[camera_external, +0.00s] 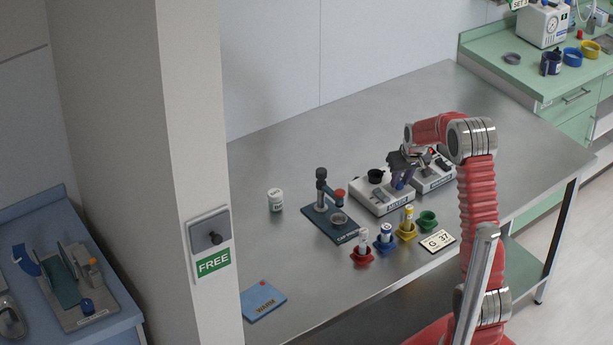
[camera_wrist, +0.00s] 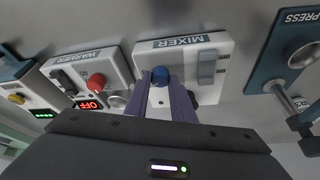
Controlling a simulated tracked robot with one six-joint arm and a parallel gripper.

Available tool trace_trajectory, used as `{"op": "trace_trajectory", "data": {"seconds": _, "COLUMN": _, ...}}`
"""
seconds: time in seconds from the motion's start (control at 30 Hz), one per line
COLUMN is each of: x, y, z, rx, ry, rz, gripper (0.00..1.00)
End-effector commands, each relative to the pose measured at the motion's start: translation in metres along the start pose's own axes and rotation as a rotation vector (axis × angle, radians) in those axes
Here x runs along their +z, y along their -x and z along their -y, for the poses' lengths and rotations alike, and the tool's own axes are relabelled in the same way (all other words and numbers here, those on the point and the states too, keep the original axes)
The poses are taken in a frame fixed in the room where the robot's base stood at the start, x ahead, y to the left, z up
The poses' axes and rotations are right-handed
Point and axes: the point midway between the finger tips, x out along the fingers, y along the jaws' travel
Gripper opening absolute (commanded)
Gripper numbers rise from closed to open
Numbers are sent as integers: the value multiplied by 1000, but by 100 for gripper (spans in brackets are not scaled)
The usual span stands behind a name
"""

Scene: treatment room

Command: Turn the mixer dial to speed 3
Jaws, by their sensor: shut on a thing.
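The mixer (camera_wrist: 195,45) is a white box with a dark label, and it also stands on the steel table in the external view (camera_external: 370,198). Its blue dial (camera_wrist: 160,74) sits between the two purple fingers of my gripper (camera_wrist: 161,82) in the wrist view. My gripper is shut on this dial. A grey lever-like part (camera_wrist: 207,68) is to the right of the dial. In the external view my gripper (camera_external: 399,181) reaches down onto the mixer's right side and hides the dial. I cannot read any speed marks or the dial's setting.
The warmer (camera_wrist: 88,66), with a red knob and a red OFF display, stands close left of the mixer in the wrist view. The press (camera_wrist: 264,65) is to the right. In the external view, coloured holders (camera_external: 406,232) stand in front of the mixer.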

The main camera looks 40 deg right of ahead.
Motion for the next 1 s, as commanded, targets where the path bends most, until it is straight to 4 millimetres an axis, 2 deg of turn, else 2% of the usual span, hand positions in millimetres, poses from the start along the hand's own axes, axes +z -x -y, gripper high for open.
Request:
{"op": "trace_trajectory", "data": {"seconds": 0.6, "x": -1, "y": 0, "z": 4, "rx": 127, "ry": -305, "rz": -1, "gripper": 0}}
{"op": "trace_trajectory", "data": {"seconds": 1.0, "x": -1, "y": 0, "z": 4, "rx": 173, "ry": -420, "rz": -1, "gripper": 0}}
